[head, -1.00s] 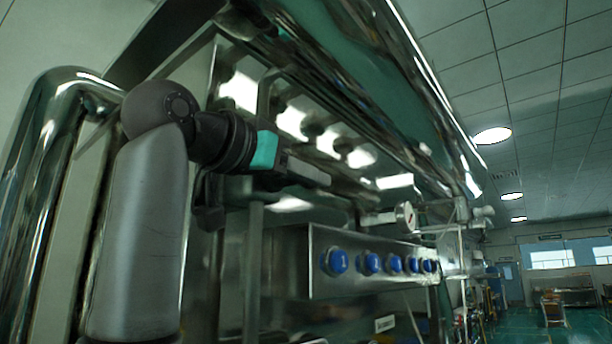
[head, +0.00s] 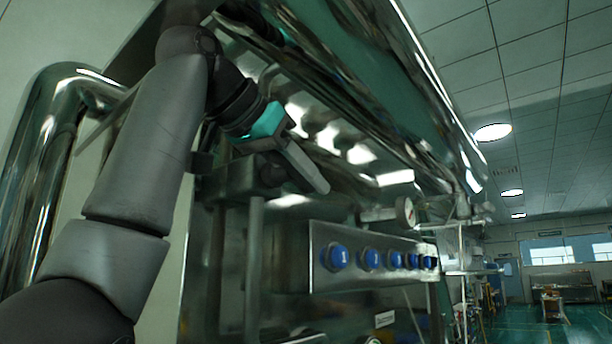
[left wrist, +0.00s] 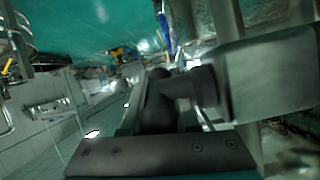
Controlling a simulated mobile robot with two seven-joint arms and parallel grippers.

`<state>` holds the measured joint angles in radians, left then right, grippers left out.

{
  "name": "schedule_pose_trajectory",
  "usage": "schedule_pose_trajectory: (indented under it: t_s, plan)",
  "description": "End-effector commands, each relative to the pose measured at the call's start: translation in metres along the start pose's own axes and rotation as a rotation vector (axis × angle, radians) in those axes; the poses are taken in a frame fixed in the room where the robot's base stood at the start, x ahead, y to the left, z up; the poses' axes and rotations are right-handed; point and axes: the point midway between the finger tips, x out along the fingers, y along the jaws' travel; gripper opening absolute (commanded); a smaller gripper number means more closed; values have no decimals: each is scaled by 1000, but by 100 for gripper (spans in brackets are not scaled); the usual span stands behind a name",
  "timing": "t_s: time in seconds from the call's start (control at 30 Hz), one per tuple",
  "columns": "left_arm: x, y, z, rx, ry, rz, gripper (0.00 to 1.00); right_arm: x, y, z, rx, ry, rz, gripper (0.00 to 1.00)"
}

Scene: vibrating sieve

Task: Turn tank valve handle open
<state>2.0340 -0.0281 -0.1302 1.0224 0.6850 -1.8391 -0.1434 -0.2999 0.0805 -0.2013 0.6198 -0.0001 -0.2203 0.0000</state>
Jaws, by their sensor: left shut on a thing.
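The dark valve handle (left wrist: 158,105) shows in the left wrist view as a rounded dark piece just beyond my gripper's mount. My left gripper (head: 305,170) has a teal band and grey fingers that point down and to the right in the head view. Much of the handle is hidden by the gripper. My right gripper is not in view.
A steel control box (head: 318,265) with several blue knobs sits below the gripper. A round gauge (head: 405,211) is to its right. The shiny tank (head: 370,110) slopes overhead, and a thick bent pipe (head: 45,150) stands at the left. The room is open at far right.

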Motion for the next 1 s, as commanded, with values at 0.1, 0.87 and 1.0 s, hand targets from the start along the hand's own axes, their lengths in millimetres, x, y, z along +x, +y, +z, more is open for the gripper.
schedule_pose_trajectory:
  t_s: [0.1, 0.87, 1.0]
  plan:
    - [-2, 0, -1, 0, -37, 5, 0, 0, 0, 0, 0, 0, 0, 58]
    - [-2, 0, 1, 0, -79, 15, 53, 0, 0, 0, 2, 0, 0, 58]
    - [-1, 0, 1, 0, -80, 15, 58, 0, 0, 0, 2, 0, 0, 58]
